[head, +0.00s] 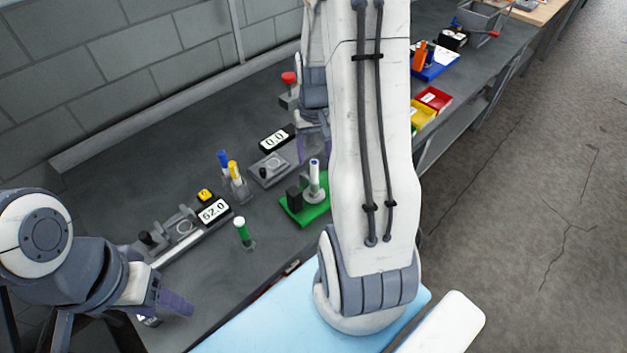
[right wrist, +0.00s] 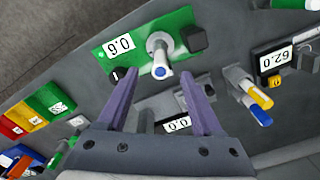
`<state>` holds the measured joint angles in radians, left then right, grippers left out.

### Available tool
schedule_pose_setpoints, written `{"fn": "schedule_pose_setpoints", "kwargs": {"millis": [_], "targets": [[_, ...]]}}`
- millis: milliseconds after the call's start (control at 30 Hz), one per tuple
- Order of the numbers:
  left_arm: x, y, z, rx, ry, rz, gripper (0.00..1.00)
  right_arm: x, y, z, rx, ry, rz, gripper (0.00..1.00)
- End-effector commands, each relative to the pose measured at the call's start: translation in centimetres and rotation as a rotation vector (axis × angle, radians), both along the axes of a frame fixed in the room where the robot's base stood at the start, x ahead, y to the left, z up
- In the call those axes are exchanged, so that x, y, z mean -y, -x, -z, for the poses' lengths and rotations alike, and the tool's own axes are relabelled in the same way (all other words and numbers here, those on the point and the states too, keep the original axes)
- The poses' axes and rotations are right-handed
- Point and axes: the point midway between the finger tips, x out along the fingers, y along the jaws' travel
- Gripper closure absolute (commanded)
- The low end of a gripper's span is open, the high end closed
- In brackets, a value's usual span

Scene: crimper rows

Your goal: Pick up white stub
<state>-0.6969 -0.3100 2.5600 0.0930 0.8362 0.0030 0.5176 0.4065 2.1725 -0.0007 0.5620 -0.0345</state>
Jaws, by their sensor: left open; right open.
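A white stub (head: 315,172) with a blue top stands upright in a grey round holder on a green board (head: 293,216). In the right wrist view the stub (right wrist: 159,57) shows end-on, just beyond and between the fingertips. My right gripper (right wrist: 159,84) is open and empty; I see no contact with the stub. In the head view the right gripper (head: 315,142) is partly hidden by its own arm, behind the stub. My left gripper (head: 170,306) is open near the table's front left, away from the stub.
A black block (head: 294,199) stands beside the stub on the board. A green stub with a white top (head: 243,231) stands nearer. Blue and yellow sticks (head: 234,172) stand in a holder to the left. A 62.0 display (head: 214,211) and a 0.0 display (head: 275,139) lie nearby.

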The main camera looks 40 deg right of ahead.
Motion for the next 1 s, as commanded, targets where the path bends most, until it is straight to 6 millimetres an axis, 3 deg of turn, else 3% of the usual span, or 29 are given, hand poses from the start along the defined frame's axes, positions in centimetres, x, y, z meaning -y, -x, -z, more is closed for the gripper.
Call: {"fn": "schedule_pose_setpoints", "kwargs": {"millis": [133, 433, 700, 1000], "targets": [[0.0, 0.0, -0.5, 0.000, 0.000, 0.000, 0.44, -0.1, 0.2, 2.4, -0.006, -0.003, -0.001, 0.33], [0.0, 0.0, -1.4, 0.000, 0.000, 0.002, 0.44, -0.2, 0.1, 4.5, -0.004, -0.002, -0.002, 0.33], [0.0, 0.0, -2.7, 0.000, 0.000, 0.005, 0.44, -0.1, 0.2, 8.0, -0.004, -0.002, -0.002, 0.33], [0.0, 0.0, -2.8, 0.000, 0.000, 0.005, 0.44, -0.1, 0.1, 8.9, 0.000, 0.000, -0.002, 0.33]]}}
